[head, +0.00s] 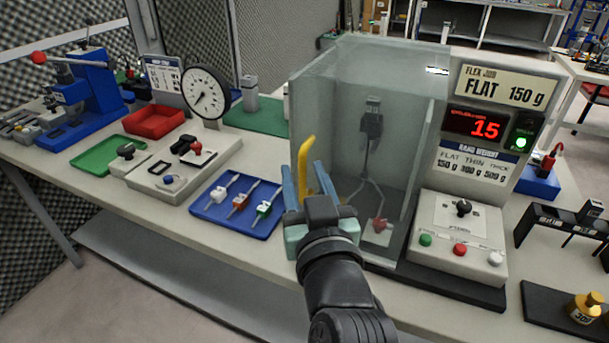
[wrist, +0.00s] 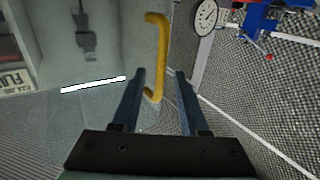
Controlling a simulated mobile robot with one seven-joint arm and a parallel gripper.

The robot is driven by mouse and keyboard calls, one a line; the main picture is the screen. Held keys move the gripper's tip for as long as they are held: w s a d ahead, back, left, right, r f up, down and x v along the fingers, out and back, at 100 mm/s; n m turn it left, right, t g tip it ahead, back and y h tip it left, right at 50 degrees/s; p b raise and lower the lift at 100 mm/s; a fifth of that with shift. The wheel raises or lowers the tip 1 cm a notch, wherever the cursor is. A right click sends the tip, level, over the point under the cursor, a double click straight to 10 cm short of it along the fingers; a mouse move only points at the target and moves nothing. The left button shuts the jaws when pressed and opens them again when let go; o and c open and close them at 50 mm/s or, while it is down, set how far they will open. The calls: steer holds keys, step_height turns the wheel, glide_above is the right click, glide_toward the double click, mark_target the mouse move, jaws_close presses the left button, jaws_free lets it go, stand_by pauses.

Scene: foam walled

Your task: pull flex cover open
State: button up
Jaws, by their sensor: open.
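The flex cover (head: 330,100) is a clear, greenish box standing on the bench beside the flex rig's display panel, with a yellow bar handle (head: 305,156) on its left front side. It looks closed. My gripper (head: 302,168) is at the handle, open, with one blue finger to each side of it in the picture. In the wrist view the yellow handle (wrist: 162,50) rises between the two open fingertips (wrist: 160,72), not clamped. I cannot tell how deep the handle sits between the fingers. Inside the cover a dark clamp (head: 372,122) hangs with a cable below.
A blue tray (head: 213,222) with several small connectors lies left of my gripper. A dial gauge (head: 206,93) stands behind, left of the cover. The display panel (head: 497,110) and button box (head: 460,235) stand to the right. The floor in front is clear.

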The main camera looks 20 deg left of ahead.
steer(key=shift+c, duration=0.3)
jaws_close()
steer(key=shift+f, duration=0.1)
stand_by(1.0)
